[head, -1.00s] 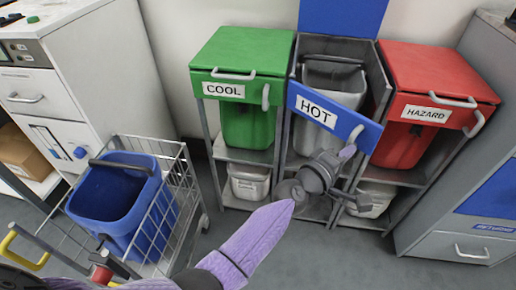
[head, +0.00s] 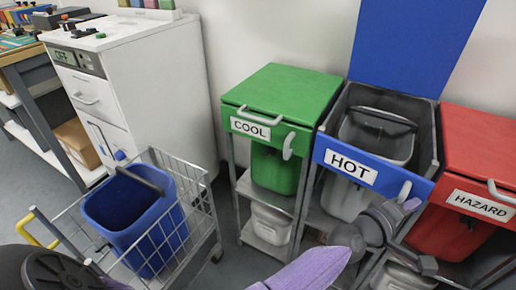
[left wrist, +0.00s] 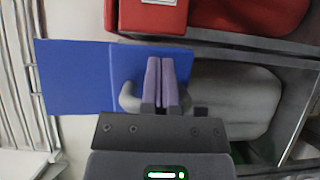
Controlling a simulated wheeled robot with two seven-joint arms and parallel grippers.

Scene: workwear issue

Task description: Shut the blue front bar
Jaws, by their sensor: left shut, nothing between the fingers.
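The blue front bar (head: 352,168), labelled HOT, runs across the front of the middle bin unit. Its right end appears to meet the unit's side wall, with no clear gap. A pale handle (head: 404,191) is near that end. My left gripper (head: 412,204) is shut and empty, its purple fingertips just in front of the bar's right end by the handle. In the left wrist view the shut fingers (left wrist: 160,64) overlap the blue bar (left wrist: 182,72), beside the pale handle (left wrist: 128,97); I cannot tell whether they touch it. My right gripper is not seen.
The blue lid (head: 412,45) stands raised above the open unit with a grey bin (head: 380,135). A green COOL unit (head: 285,95) is left of it and a red HAZARD unit (head: 480,150) right. A wire trolley (head: 205,215) holds a blue bucket (head: 130,205).

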